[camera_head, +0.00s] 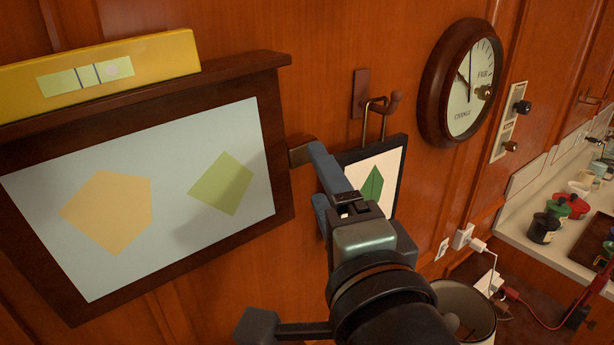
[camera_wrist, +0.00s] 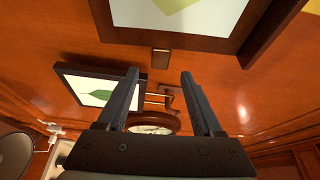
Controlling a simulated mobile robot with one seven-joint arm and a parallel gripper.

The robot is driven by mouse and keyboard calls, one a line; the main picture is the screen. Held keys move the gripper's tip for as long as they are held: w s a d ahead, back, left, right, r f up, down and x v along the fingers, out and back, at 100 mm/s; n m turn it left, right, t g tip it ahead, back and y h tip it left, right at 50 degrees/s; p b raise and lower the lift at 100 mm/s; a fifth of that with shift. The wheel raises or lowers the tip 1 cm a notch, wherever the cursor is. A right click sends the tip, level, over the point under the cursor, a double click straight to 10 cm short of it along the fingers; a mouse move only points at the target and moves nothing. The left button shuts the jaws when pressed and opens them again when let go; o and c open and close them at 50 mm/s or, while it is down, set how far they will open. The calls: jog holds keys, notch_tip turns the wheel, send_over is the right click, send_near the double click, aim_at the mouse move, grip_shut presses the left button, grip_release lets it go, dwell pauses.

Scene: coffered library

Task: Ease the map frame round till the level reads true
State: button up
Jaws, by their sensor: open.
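The map frame (camera_head: 270,170) is dark wood around a pale blue sheet with an orange and a green shape; it hangs on the panelled wall at left. The pale bubble (camera_head: 112,70) sits right of the two dark vial lines. A small brownish tab (camera_head: 299,156) sticks out at the frame's right edge. My gripper (camera_head: 316,176) is open beside this tab. In the wrist view the tab (camera_wrist: 161,57) appears between and just beyond the fingertips (camera_wrist: 160,76).
A small leaf picture (camera_head: 372,183) hangs from a hook (camera_head: 375,103) close behind my gripper. A round dial (camera_head: 463,83) and switches (camera_head: 510,125) are further right. A shelf (camera_head: 540,225) with several small pots is at far right. A pail-like container (camera_head: 465,305) stands below.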

jog(key=p+x, duration=0.2)
jog(key=x, duration=0.5)
grip_shut()
dwell(1.3)
